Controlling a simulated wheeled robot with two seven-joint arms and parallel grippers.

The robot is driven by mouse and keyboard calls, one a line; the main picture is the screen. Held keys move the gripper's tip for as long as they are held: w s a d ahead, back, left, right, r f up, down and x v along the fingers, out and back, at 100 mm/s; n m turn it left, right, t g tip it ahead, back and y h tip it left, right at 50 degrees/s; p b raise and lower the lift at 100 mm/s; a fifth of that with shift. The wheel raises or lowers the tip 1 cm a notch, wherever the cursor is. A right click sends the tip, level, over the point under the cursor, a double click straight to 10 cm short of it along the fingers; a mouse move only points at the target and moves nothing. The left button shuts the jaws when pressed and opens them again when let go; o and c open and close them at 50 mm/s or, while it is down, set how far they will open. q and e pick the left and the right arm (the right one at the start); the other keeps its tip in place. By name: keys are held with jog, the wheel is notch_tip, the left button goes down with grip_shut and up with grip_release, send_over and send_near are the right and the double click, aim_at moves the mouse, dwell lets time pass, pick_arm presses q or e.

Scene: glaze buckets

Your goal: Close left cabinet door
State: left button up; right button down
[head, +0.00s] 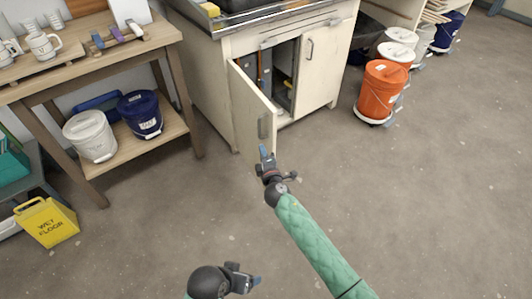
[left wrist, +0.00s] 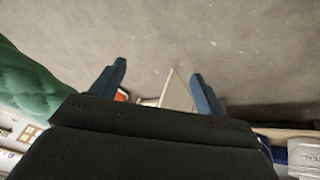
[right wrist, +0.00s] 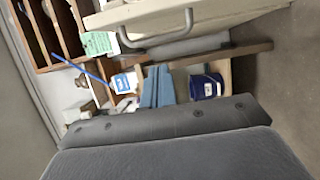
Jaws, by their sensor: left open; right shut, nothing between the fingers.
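The left cabinet door (head: 249,112) is cream and stands open, swung out from the cabinet (head: 207,85). Its grey handle (head: 264,126) faces right in the head view. My right gripper (head: 263,152) is shut and empty, near the door's lower free edge; I cannot tell whether it touches. In the right wrist view its blue fingers (right wrist: 157,87) are together, below a pale panel with a bar handle (right wrist: 160,35). My left gripper (head: 250,281) is low in the head view, away from the door. Its fingers are spread and empty in the left wrist view (left wrist: 160,88).
The right cabinet door (head: 319,66) is closed. A wooden table (head: 108,50) with buckets on its lower shelf stands left. An orange bucket (head: 381,90) stands right of the cabinet. The floor (head: 430,200) in front is clear.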

aim_at(268, 134)
pick_arm(q)
jog(key=r, duration=0.1)
jog(key=a+r+p, duration=0.1)
jog(key=a, duration=0.1)
jog(key=shift+s+a+r+y, duration=0.1)
jog(key=shift+s+r+y, duration=0.2)
jog(key=shift+r, duration=0.1)
pick_arm(e)
jog(key=w, duration=0.3)
jog(key=w+d, duration=0.1)
jog(key=w, duration=0.5)
jog(key=shift+w+d, duration=0.15)
jog(key=shift+d, duration=0.15)
jog(key=shift+d, duration=0.1)
